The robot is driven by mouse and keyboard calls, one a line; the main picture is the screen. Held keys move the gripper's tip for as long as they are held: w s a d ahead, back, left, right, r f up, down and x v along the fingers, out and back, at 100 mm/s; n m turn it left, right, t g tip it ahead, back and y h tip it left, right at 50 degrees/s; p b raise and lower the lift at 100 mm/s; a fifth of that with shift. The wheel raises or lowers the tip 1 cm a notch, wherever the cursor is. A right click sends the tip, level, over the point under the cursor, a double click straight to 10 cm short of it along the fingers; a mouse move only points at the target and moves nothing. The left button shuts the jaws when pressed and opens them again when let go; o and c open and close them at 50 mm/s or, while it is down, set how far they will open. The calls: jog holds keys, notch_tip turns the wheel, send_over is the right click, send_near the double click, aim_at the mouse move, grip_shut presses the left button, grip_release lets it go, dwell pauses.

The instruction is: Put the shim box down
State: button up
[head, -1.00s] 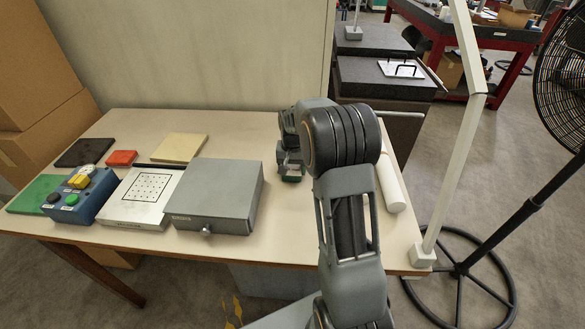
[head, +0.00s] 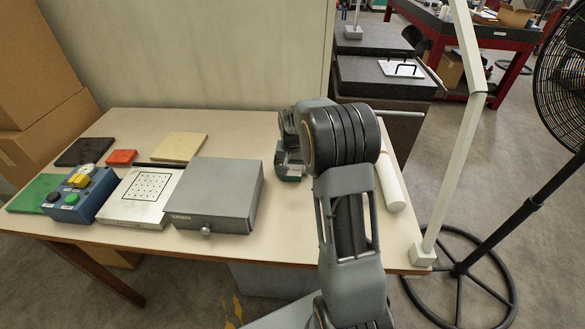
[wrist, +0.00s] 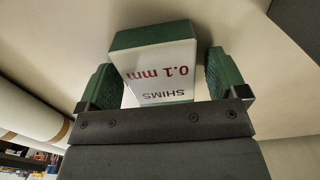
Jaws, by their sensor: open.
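The shim box (wrist: 155,68), green with a white label reading "SHIMS 0.1 mm", shows upside down in the wrist view. It is between the two green-padded fingers of my gripper (wrist: 160,62), with a gap visible on each side. The fingers are open and not clamped on it. The box appears to rest on the pale tabletop (wrist: 65,40). In the head view my gripper (head: 290,172) is low over the table, right of the grey drawer box; the shim box cannot be made out clearly there.
The grey drawer box (head: 212,193) stands left of my gripper. A white roll (head: 390,183) lies to the right, near the table edge. Farther left are a white dotted plate (head: 140,210), a blue button box (head: 78,197) and coloured plates. Bare tabletop lies behind the gripper.

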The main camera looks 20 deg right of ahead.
aim_at(292, 167)
notch_tip(292, 167, up, 12)
jog(key=f, duration=0.1)
jog(key=s+a+r+n+t, duration=0.2)
jog(key=s+a+r+n, duration=0.15)
jog(key=s+a, duration=0.55)
jog(key=s+a+f+n+t, duration=0.1)
jog(key=s+f+n, duration=0.1)
jog(key=s, duration=1.1)
jog(key=shift+a+f+t, duration=0.35)
jog(key=shift+f+t, duration=0.05)
jog(key=shift+f, duration=0.2)
